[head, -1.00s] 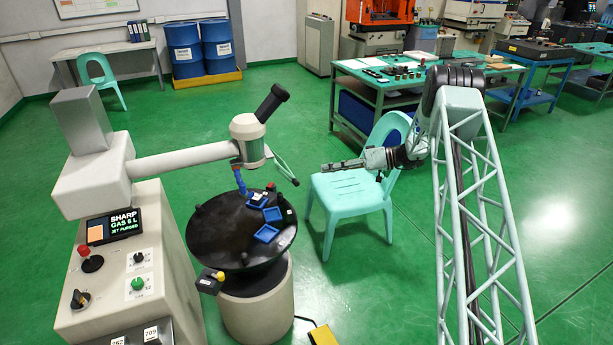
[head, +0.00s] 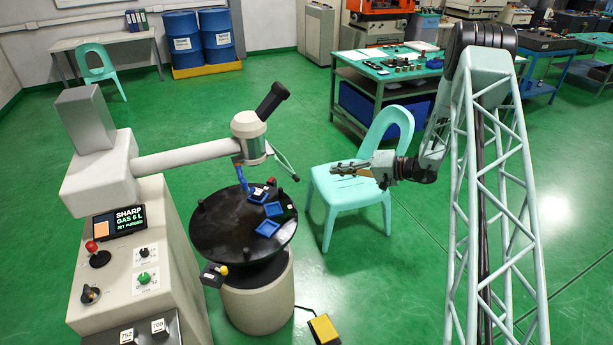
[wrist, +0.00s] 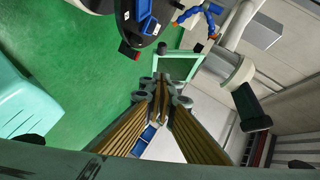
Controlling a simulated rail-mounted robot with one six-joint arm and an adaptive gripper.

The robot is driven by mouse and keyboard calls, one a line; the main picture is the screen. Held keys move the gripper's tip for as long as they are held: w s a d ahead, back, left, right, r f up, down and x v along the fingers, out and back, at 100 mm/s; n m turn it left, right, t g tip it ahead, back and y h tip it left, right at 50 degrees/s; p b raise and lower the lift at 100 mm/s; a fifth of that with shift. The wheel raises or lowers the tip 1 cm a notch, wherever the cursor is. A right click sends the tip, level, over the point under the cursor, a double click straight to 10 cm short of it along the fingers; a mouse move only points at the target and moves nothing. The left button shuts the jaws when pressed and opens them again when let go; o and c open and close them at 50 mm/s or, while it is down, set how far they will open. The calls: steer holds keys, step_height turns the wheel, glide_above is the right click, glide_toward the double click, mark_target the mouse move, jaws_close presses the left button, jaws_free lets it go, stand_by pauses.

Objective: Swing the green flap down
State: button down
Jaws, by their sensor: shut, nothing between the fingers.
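The green flap (head: 286,163) is a thin green frame hanging out at an angle to the right of the microscope head (head: 250,135), above the right edge of the black round table. In the wrist view the flap (wrist: 180,53) shows as an open green frame just beyond my fingertips. My gripper (head: 336,170) is shut and empty, pointing left in front of the turquoise chair. It is to the right of the flap with a visible gap in the head view. In the wrist view my gripper (wrist: 161,92) overlaps the flap's near end; I cannot tell whether they touch.
The black round table (head: 215,225) carries blue trays (head: 267,229) and small parts below the flap. A turquoise chair (head: 350,195) stands close behind my gripper. The control cabinet (head: 135,245) is at left, a yellow pedal (head: 323,328) on the floor.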

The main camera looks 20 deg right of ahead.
steer(key=shift+w+a, duration=0.1)
steer(key=s+a+f+x, duration=0.1)
steer(key=s+x, duration=0.1)
steer(key=x, duration=1)
steer(key=shift+a+p, duration=0.3)
steer(key=shift+a, duration=0.1)
steer(key=shift+w+f, duration=0.1)
steer(key=shift+f+b, duration=0.25)
steer(key=shift+b, duration=0.1)
